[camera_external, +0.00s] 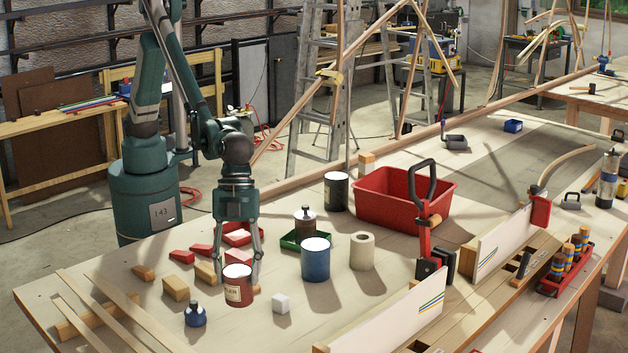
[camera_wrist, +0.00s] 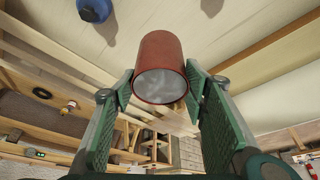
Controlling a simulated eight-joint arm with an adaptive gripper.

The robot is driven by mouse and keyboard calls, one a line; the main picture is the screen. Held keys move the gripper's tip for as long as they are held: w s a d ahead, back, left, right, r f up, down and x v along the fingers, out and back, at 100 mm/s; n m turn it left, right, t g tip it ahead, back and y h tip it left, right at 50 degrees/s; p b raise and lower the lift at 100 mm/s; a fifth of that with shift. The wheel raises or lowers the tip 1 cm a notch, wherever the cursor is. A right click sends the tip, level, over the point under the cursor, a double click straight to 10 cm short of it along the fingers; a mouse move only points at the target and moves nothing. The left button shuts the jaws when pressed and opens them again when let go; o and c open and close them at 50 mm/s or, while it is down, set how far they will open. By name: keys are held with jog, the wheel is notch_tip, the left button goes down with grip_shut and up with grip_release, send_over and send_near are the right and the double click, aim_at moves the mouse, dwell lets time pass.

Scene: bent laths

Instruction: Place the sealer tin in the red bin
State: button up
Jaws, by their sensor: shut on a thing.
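The sealer tin (camera_external: 238,290) is dark red with a pale label and a white-looking top. It is upright in the external view, low over the front left of the table; I cannot tell whether it touches the wood. My gripper (camera_external: 240,272) points down and is shut on the tin. In the wrist view the tin (camera_wrist: 160,70) sits between the two green fingers of my gripper (camera_wrist: 158,88), one on each side. The red bin (camera_external: 390,208) stands further back and to the right, apart from the gripper; its inside looks empty from here.
A blue tin (camera_external: 316,262), a cream roll (camera_external: 362,252) and a green tray (camera_external: 290,241) stand between tin and bin. A black tin (camera_external: 336,192) is left of the bin. A red clamp (camera_external: 425,220) rises at its front right. Wooden blocks (camera_external: 176,288) lie left.

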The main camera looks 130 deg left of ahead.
dwell(0.3)
jog(key=w+a+r+n+y+b, duration=0.1)
jog(key=w+a+n+b, duration=0.2)
jog(key=a, duration=1.2)
jog(key=w+a+r+n+t+y+b, duration=0.15)
jog(key=w+a, duration=0.25)
jog(key=a, duration=1.2)
jog(key=w+a+r+n+b, duration=0.1)
jog(key=w+a+n+b, duration=0.2)
jog(key=a, duration=1.2)
jog(key=s+a+r+n+y+b, duration=0.1)
jog(key=s+a+r+n, duration=0.1)
jog(key=a, duration=1.2)
jog(key=s+a+r+n+y+b, duration=0.1)
jog(key=s+a+n+b, duration=0.15)
jog(key=a, duration=1.25)
jog(key=s+a+f+m+p, duration=0.1)
jog(key=s+a+f, duration=0.3)
jog(key=s, duration=0.4)
jog(key=s+a+f+m+h+p, duration=0.1)
jog(key=s+a+f+p, duration=0.2)
jog(key=s+a+f, duration=0.2)
jog(key=shift+s+a+f+m, duration=0.3)
jog(key=shift+s+f, duration=0.55)
jog(key=shift+s, duration=0.85)
jog(key=shift+d+f, duration=0.1)
jog(key=shift+f, duration=2.4)
